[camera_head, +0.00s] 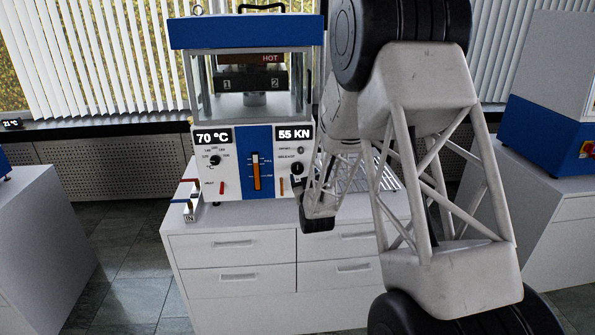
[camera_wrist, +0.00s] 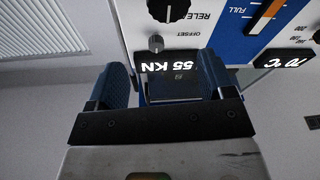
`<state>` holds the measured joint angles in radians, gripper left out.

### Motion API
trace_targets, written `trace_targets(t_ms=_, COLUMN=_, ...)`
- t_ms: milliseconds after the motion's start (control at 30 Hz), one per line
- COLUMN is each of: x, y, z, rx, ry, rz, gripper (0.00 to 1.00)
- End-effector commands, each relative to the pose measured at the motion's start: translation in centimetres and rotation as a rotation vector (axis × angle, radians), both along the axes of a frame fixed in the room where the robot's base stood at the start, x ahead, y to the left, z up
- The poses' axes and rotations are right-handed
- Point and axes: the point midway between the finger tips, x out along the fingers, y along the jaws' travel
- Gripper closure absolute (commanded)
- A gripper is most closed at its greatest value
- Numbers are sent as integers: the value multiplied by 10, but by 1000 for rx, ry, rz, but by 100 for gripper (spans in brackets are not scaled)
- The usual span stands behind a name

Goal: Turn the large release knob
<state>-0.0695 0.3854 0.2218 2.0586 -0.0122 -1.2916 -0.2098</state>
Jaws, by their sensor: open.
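The large release knob (camera_wrist: 161,9) is dark and round on the white front panel of the press (camera_head: 246,110). It is cut by the top edge of the upside-down wrist view, with the word RELEASE beside it. In the head view the knob (camera_head: 297,169) is right of the blue strip, close to my arm. A smaller offset knob (camera_wrist: 156,43) sits between it and the 55 KN display (camera_wrist: 178,67). My gripper (camera_wrist: 162,65) is open and empty, its blue-padded fingers apart in front of the display. The release knob lies beyond the fingertips, not between them.
The press stands on a white drawer cabinet (camera_head: 236,249). A 70 °C display (camera_head: 213,138) and a left knob (camera_head: 214,160) are on the same panel. A small stand with red and blue handles (camera_head: 188,200) is at left. Another blue and white machine (camera_head: 550,130) is at right.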

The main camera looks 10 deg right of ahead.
Motion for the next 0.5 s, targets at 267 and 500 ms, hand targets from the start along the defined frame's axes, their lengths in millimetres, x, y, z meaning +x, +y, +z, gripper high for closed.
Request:
trace_targets(t_ms=267, x=13, y=7, z=-37, rx=-8, ry=-138, rz=3, gripper=25)
trace_targets(t_ms=500, x=14, y=9, z=-48, rx=-10, ry=-185, rz=3, gripper=25)
